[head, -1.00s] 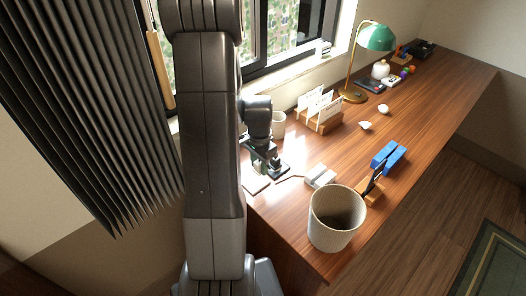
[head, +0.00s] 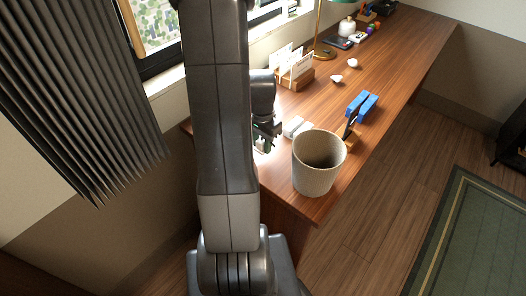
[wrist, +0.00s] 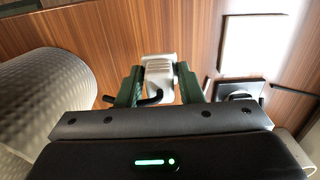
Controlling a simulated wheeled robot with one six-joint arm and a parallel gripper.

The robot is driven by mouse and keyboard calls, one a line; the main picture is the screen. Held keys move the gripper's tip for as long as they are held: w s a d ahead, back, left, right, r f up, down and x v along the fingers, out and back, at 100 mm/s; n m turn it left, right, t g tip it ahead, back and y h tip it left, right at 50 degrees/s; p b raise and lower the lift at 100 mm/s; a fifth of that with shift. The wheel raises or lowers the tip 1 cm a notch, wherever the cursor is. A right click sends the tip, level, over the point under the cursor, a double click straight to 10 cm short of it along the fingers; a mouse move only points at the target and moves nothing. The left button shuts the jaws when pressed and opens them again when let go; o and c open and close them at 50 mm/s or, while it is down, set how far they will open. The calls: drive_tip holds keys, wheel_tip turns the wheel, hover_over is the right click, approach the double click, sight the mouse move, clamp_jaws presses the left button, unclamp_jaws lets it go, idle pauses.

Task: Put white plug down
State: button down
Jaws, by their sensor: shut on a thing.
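The white plug (wrist: 160,72) sits between the green fingers of my gripper (wrist: 159,82) in the wrist view, with a short black cord in front of it. My gripper is shut on it, over the wooden desk top. In the head view my gripper (head: 265,138) is low over the near left part of the desk (head: 385,75), left of the ribbed wastebasket. My arm partly hides it there, and I cannot make out the plug. I cannot tell whether the plug touches the desk.
A ribbed pale wastebasket (head: 318,178) stands close on the right, and shows at the left in the wrist view (wrist: 45,95). A white block (head: 296,127), blue object (head: 361,107) and card holder (head: 297,74) are nearby. A white square (wrist: 252,42) lies right of my gripper.

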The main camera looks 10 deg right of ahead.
sight(262, 160)
drive_tip(key=shift+f, duration=1.85)
drive_tip(key=shift+f+b, duration=0.5)
drive_tip(key=shift+b, duration=0.05)
drive_tip(key=shift+f, duration=0.15)
drive_tip(key=c, duration=1)
unclamp_jaws()
